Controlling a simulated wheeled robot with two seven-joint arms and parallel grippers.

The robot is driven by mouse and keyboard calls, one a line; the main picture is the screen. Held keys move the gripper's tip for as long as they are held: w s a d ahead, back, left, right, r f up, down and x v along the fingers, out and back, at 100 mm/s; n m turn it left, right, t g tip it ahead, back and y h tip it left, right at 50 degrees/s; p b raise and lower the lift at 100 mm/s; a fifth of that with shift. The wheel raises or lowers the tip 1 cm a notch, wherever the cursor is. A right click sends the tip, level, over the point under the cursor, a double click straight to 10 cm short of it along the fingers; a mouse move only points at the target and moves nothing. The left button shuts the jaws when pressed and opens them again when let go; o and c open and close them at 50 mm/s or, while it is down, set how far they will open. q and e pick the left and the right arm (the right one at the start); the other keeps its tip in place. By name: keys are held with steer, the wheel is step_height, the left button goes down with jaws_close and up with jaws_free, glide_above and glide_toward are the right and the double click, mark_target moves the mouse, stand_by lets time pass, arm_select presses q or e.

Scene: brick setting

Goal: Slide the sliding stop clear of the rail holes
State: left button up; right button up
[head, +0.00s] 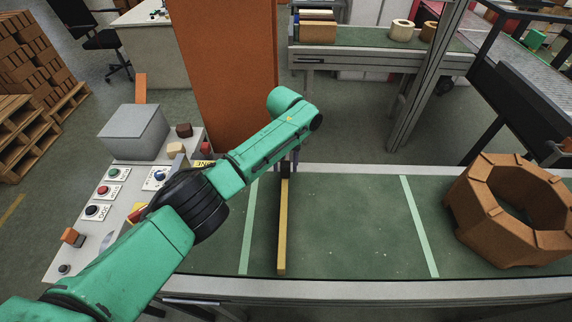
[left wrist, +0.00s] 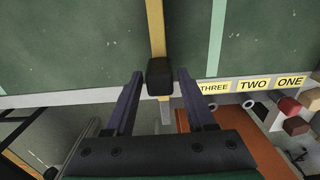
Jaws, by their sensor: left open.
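The sliding stop is a yellow bar (head: 282,230) lying across the green belt, with a black block (left wrist: 160,78) at its far end on the rail (left wrist: 60,99). The bar also shows in the left wrist view (left wrist: 155,28). My left gripper (left wrist: 160,74) is open, with one finger on each side of the black block; small gaps show on both sides. In the head view the forearm and wrist partly hide this end. The rail carries yellow labels THREE (left wrist: 215,87), TWO (left wrist: 254,84) and ONE (left wrist: 290,81). The block stands to the left of THREE in the wrist view. Hole openings are not clearly visible.
A large octagonal brick ring (head: 515,210) stands at the belt's right. A control panel with buttons (head: 104,190) and a grey box (head: 134,132) are on the left. An orange column (head: 225,60) rises behind the rail. The belt between stop and ring is clear.

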stand_by(0.3)
arm_select(q)
steer(key=shift+r, duration=0.25)
step_height(320, 180, up, 14)
steer(key=b, duration=0.2)
steer(key=shift+f, duration=0.1)
